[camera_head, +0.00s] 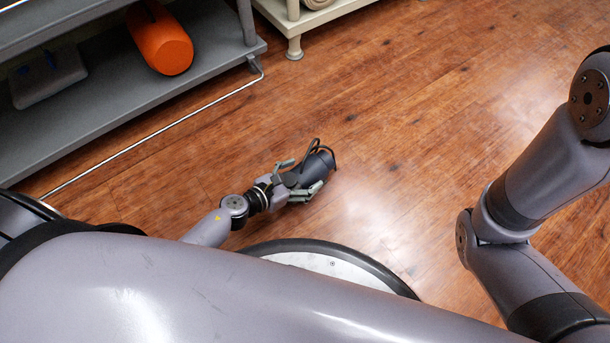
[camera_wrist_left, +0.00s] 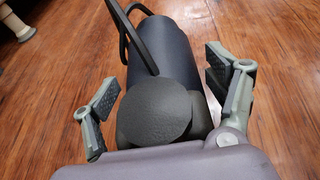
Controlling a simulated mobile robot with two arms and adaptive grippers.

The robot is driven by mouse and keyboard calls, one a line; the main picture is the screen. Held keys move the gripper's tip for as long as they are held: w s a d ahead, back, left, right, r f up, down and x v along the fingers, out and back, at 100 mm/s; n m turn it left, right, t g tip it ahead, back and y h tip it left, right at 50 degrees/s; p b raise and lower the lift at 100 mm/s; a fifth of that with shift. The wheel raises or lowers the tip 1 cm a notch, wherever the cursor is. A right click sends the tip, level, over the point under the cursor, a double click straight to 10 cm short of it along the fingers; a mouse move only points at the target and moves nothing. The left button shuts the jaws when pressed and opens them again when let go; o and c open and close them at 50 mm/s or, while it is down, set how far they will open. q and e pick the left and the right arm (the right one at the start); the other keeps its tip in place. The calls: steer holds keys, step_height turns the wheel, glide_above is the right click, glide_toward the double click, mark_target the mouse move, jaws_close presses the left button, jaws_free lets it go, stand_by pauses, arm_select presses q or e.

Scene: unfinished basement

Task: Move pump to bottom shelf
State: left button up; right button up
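The pump (camera_head: 318,166) is a dark blue-grey cylinder with a black handle or hose, low over or on the floor; I cannot tell if it touches. In the left wrist view the pump (camera_wrist_left: 168,55) lies between the fingers, its round dark end toward my palm. My left gripper (camera_head: 301,178) is open around it. In that view the left finger stands clearly apart from the pump, and the right finger is close to its side. The bottom shelf (camera_head: 110,108) is a grey board at upper left. My right gripper is out of view; only its arm shows at right.
An orange cylinder (camera_head: 160,42) and a grey box (camera_head: 48,78) sit on the bottom shelf, with bare board between and in front of them. A thin metal rod (camera_head: 150,138) runs along the shelf's front. A cream shelf leg (camera_head: 294,46) stands at the top. The wooden floor is otherwise clear.

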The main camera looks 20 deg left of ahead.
arm_select(q)
steer(key=c, duration=1.3)
steer(key=shift+w+r, duration=0.15)
steer(key=shift+c, duration=0.6)
steer(key=shift+r, duration=0.1)
